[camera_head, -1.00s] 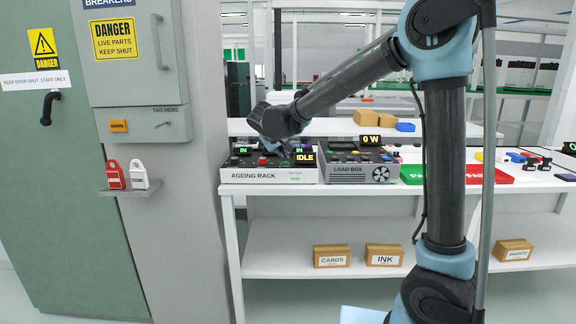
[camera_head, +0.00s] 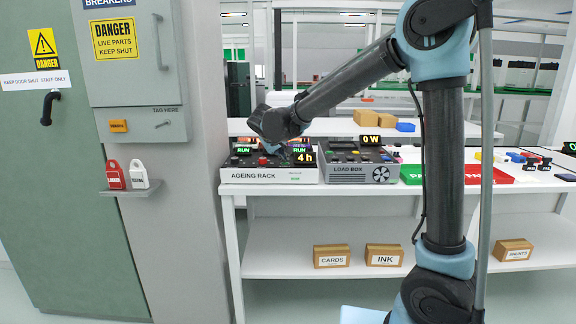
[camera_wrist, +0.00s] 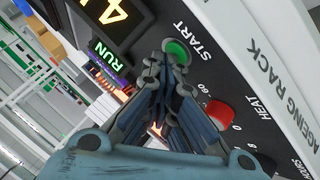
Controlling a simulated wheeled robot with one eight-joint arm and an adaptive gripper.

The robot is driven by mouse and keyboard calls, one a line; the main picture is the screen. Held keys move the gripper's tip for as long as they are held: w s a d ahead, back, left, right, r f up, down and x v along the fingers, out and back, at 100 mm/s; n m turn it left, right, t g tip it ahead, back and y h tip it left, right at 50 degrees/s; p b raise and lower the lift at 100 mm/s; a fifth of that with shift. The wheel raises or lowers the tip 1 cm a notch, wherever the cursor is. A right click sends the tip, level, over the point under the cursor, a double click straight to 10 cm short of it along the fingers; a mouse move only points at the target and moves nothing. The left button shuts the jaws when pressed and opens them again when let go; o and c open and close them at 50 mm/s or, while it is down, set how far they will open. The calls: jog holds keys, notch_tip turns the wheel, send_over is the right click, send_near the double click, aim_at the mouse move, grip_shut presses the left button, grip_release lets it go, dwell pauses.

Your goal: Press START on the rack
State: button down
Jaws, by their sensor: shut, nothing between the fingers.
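The ageing rack (camera_head: 268,175) stands at the left end of the white bench, and its name also shows on its pale front in the wrist view (camera_wrist: 268,62). Its displays show green RUN and an amber "4 h" (camera_head: 305,158). The green button (camera_wrist: 177,50) beside the START label is partly covered by my fingertips. My gripper (camera_wrist: 168,62) is shut and empty, with its tips at this button; I cannot tell whether they touch it. In the head view my gripper is over the rack's panel, partly hidden by my wrist.
A red HEAT knob (camera_wrist: 218,115) sits close to my fingers. The load box (camera_head: 350,173) stands right of the rack, showing "0 W". Green and red trays lie farther right. A grey wall pillar (camera_head: 195,215) is left of the bench.

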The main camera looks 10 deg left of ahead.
aim_at(283, 163)
jog(key=shift+r, duration=0.8)
jog(key=shift+r, duration=0.1)
jog(key=shift+r, duration=2.4)
jog(key=shift+d, duration=0.1)
